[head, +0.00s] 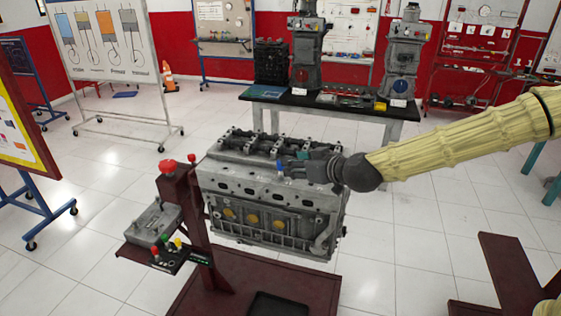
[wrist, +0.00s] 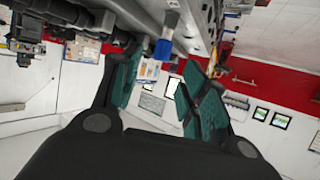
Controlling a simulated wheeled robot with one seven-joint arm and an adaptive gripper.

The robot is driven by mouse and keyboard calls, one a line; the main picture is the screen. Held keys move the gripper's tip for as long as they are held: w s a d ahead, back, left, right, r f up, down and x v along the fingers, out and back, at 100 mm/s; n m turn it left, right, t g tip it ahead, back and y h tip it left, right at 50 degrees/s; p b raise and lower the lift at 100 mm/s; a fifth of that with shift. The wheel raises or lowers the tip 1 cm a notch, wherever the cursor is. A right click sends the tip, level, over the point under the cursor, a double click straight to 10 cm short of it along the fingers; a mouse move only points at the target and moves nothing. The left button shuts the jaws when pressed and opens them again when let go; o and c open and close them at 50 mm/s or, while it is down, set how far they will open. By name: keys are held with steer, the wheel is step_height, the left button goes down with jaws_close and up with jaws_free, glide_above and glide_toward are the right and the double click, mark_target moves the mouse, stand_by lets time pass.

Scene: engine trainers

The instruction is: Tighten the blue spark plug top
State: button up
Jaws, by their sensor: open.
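The blue spark plug top (head: 280,168) stands upright on the near side of the grey engine block (head: 270,212). In the wrist view the blue top (wrist: 163,48) hangs from the upper edge of the picture, with a grey metallic part above it. My gripper (head: 291,166) reaches in from the right and is just right of the blue top. In the wrist view my gripper (wrist: 160,66) has its two teal-padded fingers spread apart. The blue top lies between the fingertips in that picture, with a gap visible on each side. I cannot tell its exact depth.
A dark red stand (head: 192,225) with a red knob and a battery tray is left of the engine. A black-topped table (head: 345,105) with engine parts stands behind. White boards are at the left. Tiled floor around the engine is mostly free.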

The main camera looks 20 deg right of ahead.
mark_target(281, 169)
steer(key=shift+p+x, duration=1)
steer(key=shift+x, duration=2.8)
jaws_close()
